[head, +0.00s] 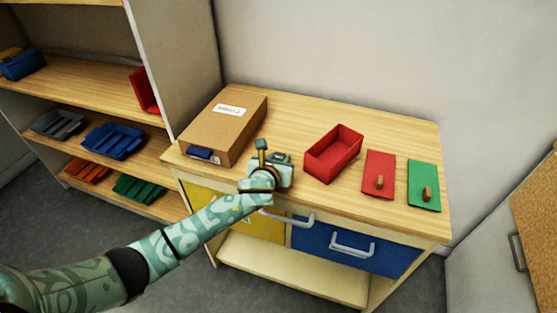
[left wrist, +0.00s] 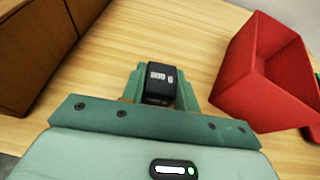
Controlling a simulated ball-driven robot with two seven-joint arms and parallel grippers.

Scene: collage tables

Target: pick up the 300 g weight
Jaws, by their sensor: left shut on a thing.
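The weight (left wrist: 160,84) is a small black block with white marks on top; the marks are too small for me to read. It sits between the two green fingers of my left gripper (head: 272,153) in the left wrist view. The gripper is shut on it, over the front part of the wooden table top (head: 330,113), between the cardboard box and the red bin. In the head view the gripper mostly hides the weight. I cannot tell whether it touches the table. My right gripper is in neither view.
A cardboard box (head: 226,122) stands left of the gripper, and an open red bin (head: 333,154) stands to its right. Flat red (head: 378,170) and green (head: 424,182) panels with wooden knobs lie farther right. Blue (head: 375,254) and yellow drawers are below. Shelves with trays stand left.

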